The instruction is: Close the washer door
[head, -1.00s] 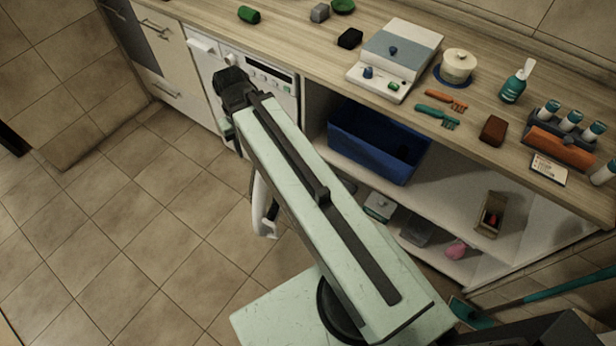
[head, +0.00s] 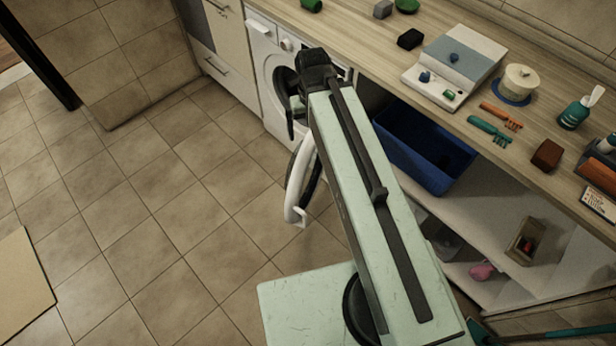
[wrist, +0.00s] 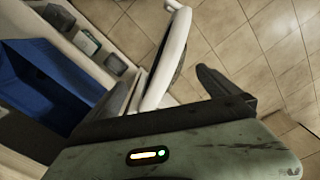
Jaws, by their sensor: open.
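The white washer (head: 262,48) stands under the counter at the upper middle of the head view, partly hidden behind my arm. Its dark round opening shows beside my wrist. The washer door (head: 297,190) stands open, swung out from the front, its white rim seen nearly edge-on to the left of my arm. The door (wrist: 168,62) also shows in the wrist view, upper middle, left of a dark finger. My gripper (head: 293,118) is open and empty, close to the washer front and above the door in the picture. Whether it touches the door cannot be told.
A blue bin (head: 422,150) sits on the open shelf right of the washer. The wooden counter (head: 370,62) above holds several small items. Drawers (head: 225,62) stand left of the washer. The tiled floor (head: 160,200) is clear to the left, with a beige mat (head: 22,285) at the edge.

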